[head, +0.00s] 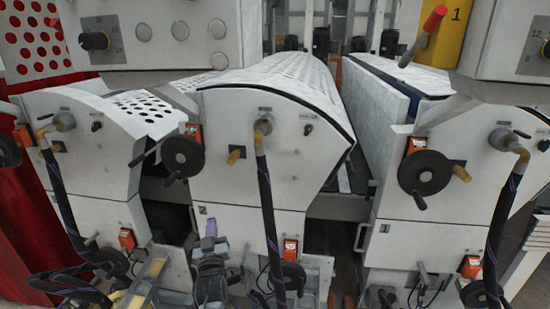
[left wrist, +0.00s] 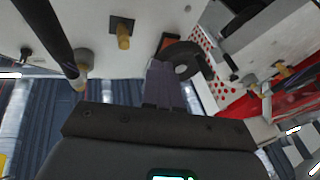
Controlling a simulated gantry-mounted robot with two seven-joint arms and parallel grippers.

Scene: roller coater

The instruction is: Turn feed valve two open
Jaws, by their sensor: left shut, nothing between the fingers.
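The middle machine (head: 225,125) carries a brass-coloured knob (head: 236,154), a hose fitting (head: 263,128) and a black handwheel (head: 182,156). The same kinds of brass knob (left wrist: 124,40) and handwheel (left wrist: 183,60) show in the wrist view, apart from the fingers as far as I can tell. The right machine has another brass knob (head: 461,173). No legible label marks feed valve two. My right gripper is out of view.
A black hose (head: 268,205) hangs in front of the middle machine, right of my left gripper. Another handwheel (head: 425,172) sticks out on the right machine. A red lever (head: 430,25) stands by a yellow panel (head: 451,30) marked 1.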

